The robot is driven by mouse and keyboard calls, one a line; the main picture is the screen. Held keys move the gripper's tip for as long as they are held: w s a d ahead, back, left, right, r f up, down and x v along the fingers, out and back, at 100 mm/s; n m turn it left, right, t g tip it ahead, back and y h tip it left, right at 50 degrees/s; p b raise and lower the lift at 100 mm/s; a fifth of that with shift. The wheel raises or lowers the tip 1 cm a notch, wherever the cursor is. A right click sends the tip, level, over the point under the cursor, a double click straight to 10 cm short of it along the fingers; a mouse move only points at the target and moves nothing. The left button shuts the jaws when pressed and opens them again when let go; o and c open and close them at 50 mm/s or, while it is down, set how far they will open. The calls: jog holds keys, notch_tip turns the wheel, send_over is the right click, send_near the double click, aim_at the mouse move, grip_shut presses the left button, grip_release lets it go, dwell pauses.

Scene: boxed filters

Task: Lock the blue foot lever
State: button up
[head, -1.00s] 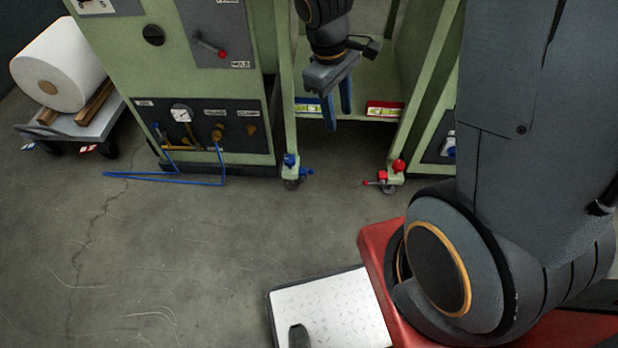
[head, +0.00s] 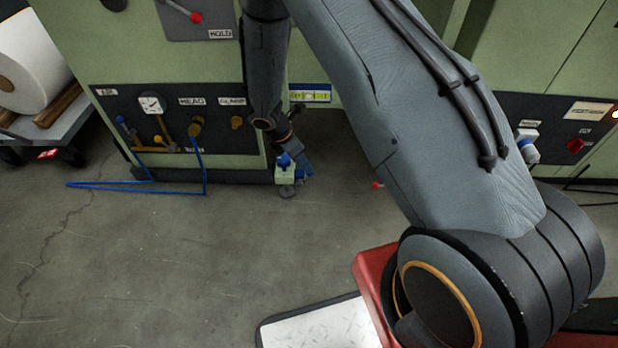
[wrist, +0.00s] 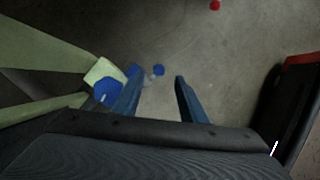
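The caster with blue parts (head: 285,165) stands at the foot of the green frame in the head view; my gripper (head: 304,165) is just right of it and hides most of its lever. In the wrist view, a blue cap (wrist: 107,90) sits on the pale green caster block at left. I cannot tell whether a finger touches the lever.
A red lever end (head: 376,185) shows to the right; it is also in the wrist view (wrist: 215,5). A blue hose (head: 135,184) lies on the floor at left by the air panel. The grey floor in front is clear.

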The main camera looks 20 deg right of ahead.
aim_at(305, 178)
jog(key=shift+b+x, duration=1.45)
jog(key=shift+x, duration=2.7)
jog(key=shift+a, duration=0.1)
jog(key=shift+c, duration=0.5)
grip_shut()
